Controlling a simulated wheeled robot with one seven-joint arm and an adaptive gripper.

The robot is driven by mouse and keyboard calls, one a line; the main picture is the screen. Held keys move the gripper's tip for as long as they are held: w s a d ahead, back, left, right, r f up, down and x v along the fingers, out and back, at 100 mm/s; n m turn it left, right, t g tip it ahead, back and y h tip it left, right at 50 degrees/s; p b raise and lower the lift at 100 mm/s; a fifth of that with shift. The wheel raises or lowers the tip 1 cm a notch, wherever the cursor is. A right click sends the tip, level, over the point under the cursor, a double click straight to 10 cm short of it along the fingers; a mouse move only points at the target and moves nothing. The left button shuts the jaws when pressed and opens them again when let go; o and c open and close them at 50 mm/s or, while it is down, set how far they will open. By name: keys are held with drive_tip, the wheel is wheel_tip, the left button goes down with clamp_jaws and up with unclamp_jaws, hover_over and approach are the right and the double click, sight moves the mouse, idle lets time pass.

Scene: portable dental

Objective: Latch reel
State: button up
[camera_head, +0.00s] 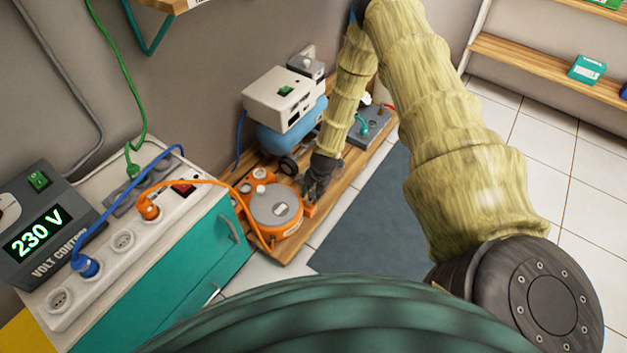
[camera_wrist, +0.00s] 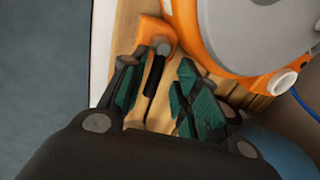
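The orange cable reel (camera_head: 275,207) with a grey disc lies on the low wooden board, left of my gripper (camera_head: 313,190). In the wrist view, the orange reel rim (camera_wrist: 192,45) shows at the upper right. An orange bracket (camera_wrist: 150,33) sits beside the rim, with a grey pivot and a thin black lever (camera_wrist: 153,75). My gripper (camera_wrist: 158,70) is open; its two teal-padded fingers stand on either side of the lever, with gaps visible at both sides. I cannot tell the finger height against the lever.
A compressor with a blue tank (camera_head: 284,132) and white box stands behind the reel. A white power strip (camera_head: 122,241) with orange and blue plugs lies on the teal cabinet (camera_head: 165,290) at left. An orange cable runs to the reel. The blue-grey mat (camera_head: 365,215) at right is clear.

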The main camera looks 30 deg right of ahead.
drive_tip(key=shift+s+d, duration=0.1)
drive_tip(key=shift+d, duration=0.05)
drive_tip(key=shift+r, duration=0.2)
drive_tip(key=v, duration=1.1)
drive_tip(key=shift+r, duration=0.25)
idle(0.4)
drive_tip(key=s+a+f+n+g, duration=0.1)
drive_tip(key=s+a+n, duration=0.35)
drive_tip(key=s, duration=0.65)
drive_tip(key=s+a+f+n+g, duration=0.1)
drive_tip(key=s+a+n, duration=0.4)
drive_tip(key=s, duration=0.5)
drive_tip(key=s+a+f+n, duration=0.25)
drive_tip(key=s+a, duration=0.45)
drive_tip(key=s, duration=0.4)
wheel_tip(320, 180, up, 33)
drive_tip(key=h+p, duration=0.1)
drive_tip(key=p, duration=3.1)
drive_tip(key=shift+w+d+r+n+p, duration=0.2)
drive_tip(key=shift+w+d+n+p, duration=0.1)
drive_tip(key=shift+n, duration=0.1)
